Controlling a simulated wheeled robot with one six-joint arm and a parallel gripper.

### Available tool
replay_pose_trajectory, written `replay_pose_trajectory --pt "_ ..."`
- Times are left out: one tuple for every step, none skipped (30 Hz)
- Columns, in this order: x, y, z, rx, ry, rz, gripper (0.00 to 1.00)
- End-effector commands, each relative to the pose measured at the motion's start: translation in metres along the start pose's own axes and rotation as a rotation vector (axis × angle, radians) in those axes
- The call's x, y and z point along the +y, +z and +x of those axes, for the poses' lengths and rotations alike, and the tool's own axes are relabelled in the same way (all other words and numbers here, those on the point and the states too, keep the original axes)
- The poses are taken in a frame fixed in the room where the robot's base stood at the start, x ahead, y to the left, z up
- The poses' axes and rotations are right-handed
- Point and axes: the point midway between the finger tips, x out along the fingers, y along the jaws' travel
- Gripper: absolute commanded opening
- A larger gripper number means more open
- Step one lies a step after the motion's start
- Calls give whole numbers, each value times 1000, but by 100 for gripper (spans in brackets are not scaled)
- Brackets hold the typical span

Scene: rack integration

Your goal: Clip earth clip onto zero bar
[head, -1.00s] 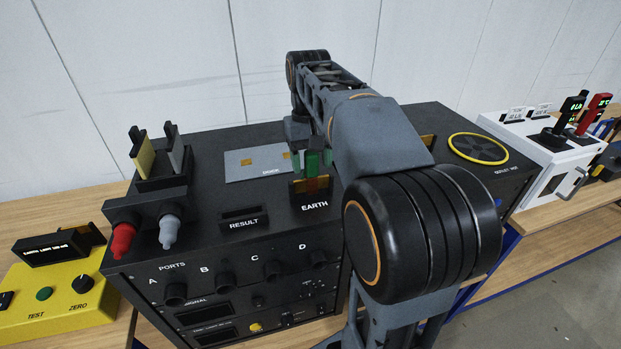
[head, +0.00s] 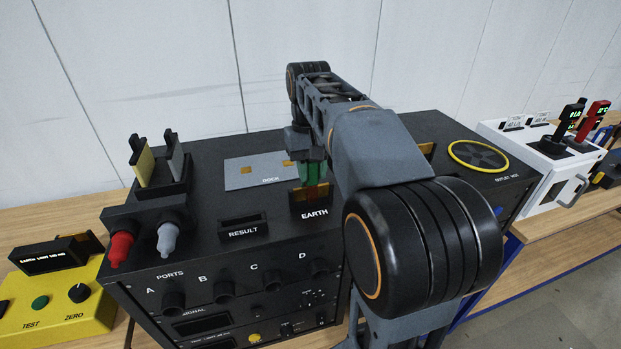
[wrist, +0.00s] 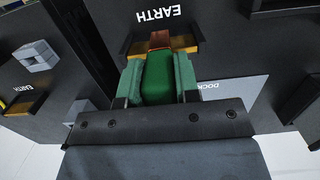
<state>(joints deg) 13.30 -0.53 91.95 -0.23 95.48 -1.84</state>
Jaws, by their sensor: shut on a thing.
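The earth clip (head: 313,173) is green with a copper-coloured end. It stands at the EARTH holder (head: 318,213) on top of the black rack unit. My gripper (wrist: 158,75) is shut on the clip, with one green-grey finger on each side. In the wrist view the clip's green body (wrist: 157,79) is between the fingers and its copper end (wrist: 160,40) is at the holder. I cannot tell whether it is still seated there. The zero bar cannot be made out for certain; a yellow tester (head: 75,303) marked ZERO stands at the lower left.
The black unit (head: 225,203) carries a grey DOCK plate (head: 240,177), a RESULT slot (head: 240,222) and a probe holder (head: 172,186) with red and grey plugs below. A yellow-ringed vent (head: 478,156) is on the right. A white device (head: 540,160) stands farther right.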

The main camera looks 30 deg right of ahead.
Motion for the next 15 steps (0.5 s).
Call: replay_pose_trajectory --pt "0 0 0 0 0 0 5" --pt "0 0 0 0 0 0 2" --pt "0 0 0 0 0 0 2" --pt "0 0 0 0 0 0 2" --pt "0 0 -1 0 0 0 2" --pt "0 0 -1 0 0 0 2" --pt "0 0 -2 0 0 0 2" --pt "0 0 -3 0 0 0 2" --pt "0 1 -5 0 0 0 2" --pt "0 1 -7 0 0 0 2" --pt "0 1 -8 0 0 0 2" --pt "0 1 -11 0 0 0 2" --pt "0 2 -14 0 0 0 2" --pt "0 2 -16 0 0 0 2" --pt "0 2 -20 1 0 0 2"
